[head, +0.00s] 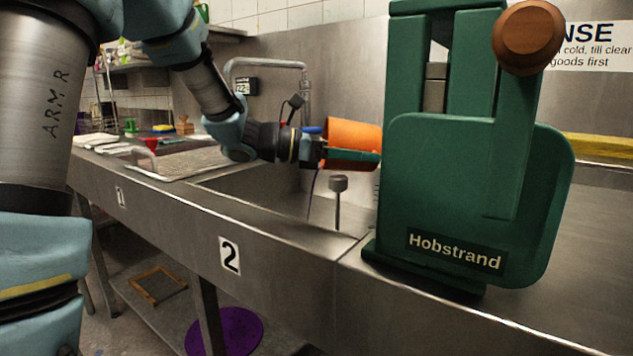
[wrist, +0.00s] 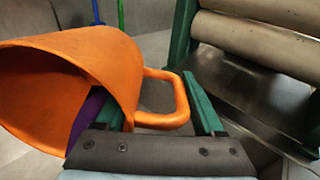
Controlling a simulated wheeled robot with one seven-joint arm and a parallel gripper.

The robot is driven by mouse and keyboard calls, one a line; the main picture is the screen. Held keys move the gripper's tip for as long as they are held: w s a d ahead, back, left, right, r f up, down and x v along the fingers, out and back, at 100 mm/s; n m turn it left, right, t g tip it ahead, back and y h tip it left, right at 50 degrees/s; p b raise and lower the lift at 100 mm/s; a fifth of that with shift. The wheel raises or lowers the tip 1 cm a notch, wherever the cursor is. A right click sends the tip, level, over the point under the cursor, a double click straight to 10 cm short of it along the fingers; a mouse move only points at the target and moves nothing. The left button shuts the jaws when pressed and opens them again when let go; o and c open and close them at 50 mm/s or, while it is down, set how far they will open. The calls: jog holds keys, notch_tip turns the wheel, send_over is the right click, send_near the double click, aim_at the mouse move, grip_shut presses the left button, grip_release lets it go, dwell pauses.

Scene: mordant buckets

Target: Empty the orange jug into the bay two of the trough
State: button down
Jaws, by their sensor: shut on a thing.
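The orange jug (head: 355,134) is tipped on its side above bay two (head: 265,190) of the metal trough, whose front carries a "2" label. My gripper (head: 350,156) is shut on the jug's handle; the wrist view shows the green fingers (wrist: 158,105) either side of it. A thin purple streak (head: 312,190) runs down from below the jug into the bay. The bay's floor is hidden by the front wall.
A green "Hobstrand" machine (head: 470,200) with rollers (wrist: 265,40) stands right of the bay, close to the jug. A grey post (head: 338,190) rises in the bay. A tap (head: 265,65) stands behind. A draining tray (head: 180,162) lies left, above the "1" label.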

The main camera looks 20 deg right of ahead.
aim_at(372, 166)
jog(key=shift+w+a+r+h+b, duration=0.1)
jog(key=shift+a+r+h+b, duration=0.2)
jog(key=shift+h+b, duration=0.2)
dwell(0.6)
jog(key=shift+d+r, duration=0.1)
jog(key=d+f+y+p, duration=0.1)
jog(key=p, duration=0.2)
jog(key=f+t+y+p, duration=0.1)
jog(key=y+p, duration=0.1)
jog(key=s+d+f+y+p, duration=0.1)
jog(key=y+p, duration=0.1)
jog(key=p, duration=0.1)
jog(key=shift+d+f+p, duration=0.25)
jog(key=shift+d+p, duration=0.05)
jog(key=shift+p, duration=0.55)
